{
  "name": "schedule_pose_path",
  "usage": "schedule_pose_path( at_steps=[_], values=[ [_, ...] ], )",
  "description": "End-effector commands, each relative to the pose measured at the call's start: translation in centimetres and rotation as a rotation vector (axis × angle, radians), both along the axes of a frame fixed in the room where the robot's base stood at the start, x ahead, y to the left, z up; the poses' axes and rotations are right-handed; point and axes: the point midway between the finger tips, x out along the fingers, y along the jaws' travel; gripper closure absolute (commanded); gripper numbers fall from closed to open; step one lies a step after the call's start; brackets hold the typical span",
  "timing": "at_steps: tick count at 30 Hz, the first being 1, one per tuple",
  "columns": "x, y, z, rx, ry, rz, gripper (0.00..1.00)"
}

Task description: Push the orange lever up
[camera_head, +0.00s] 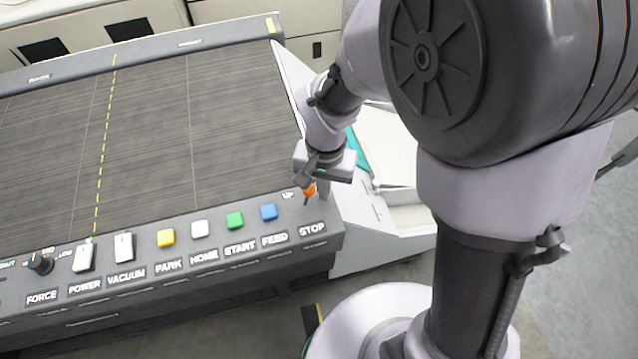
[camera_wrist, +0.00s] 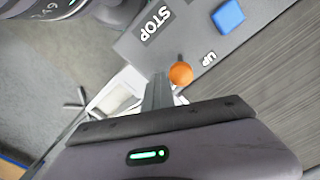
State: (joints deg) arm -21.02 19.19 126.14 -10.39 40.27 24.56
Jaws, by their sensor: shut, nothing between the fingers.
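The orange lever (camera_head: 309,190) stands at the right end of the machine's control panel, above the STOP label and beside the UP mark. In the wrist view its round orange knob (camera_wrist: 181,73) shows close to my fingertips, with a dark stem running toward STOP. My gripper (camera_head: 318,187) is shut and empty, its fingers pointing down at the lever. In the wrist view the closed fingers of my gripper (camera_wrist: 158,85) are just left of the knob. I cannot tell whether they touch it.
A blue FEED button (camera_head: 269,212), a green START button (camera_head: 235,220), a white HOME button (camera_head: 200,229) and a yellow PARK button (camera_head: 166,238) line the panel left of the lever. The dark cutting bed (camera_head: 150,130) lies behind. A pale tray (camera_head: 405,215) is at right.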

Motion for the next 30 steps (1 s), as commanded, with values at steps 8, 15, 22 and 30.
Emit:
schedule_pose_path(
  at_steps=[8,15,22,30],
  values=[
    [-0.2,0.8,0.0,0.0,0.0,0.001,1.0],
    [-0.4,1.5,0.0,0.0,-0.001,0.001,1.0],
    [-0.6,2.0,0.0,0.0,0.0,0.0,1.0],
    [-0.6,2.0,0.2,0.0,0.0,0.0,1.0]
  ],
)
